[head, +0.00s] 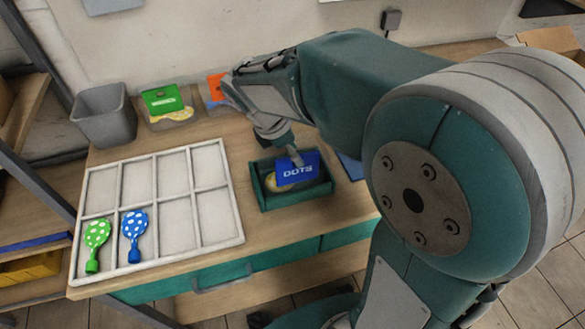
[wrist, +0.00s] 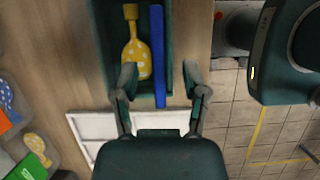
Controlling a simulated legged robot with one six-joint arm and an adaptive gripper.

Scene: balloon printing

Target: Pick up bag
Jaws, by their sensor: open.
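The bag with a blue "DOTS" header (head: 298,170) stands in a dark green tray (head: 270,203) on the table. A yellow dotted balloon (wrist: 136,55) lies beside the header, and its edge shows as a blue strip (wrist: 159,50) in the wrist view. My gripper (head: 293,157) is over the tray at the header's top edge. I cannot tell whether either finger touches the bag.
A white divided tray (head: 160,155) on the left holds a green and a blue dotted balloon. A green-header bag (head: 164,101), an orange-header bag (head: 216,88) and a grey bin (head: 104,115) stand at the back. A blue item (head: 350,166) lies right of the green tray.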

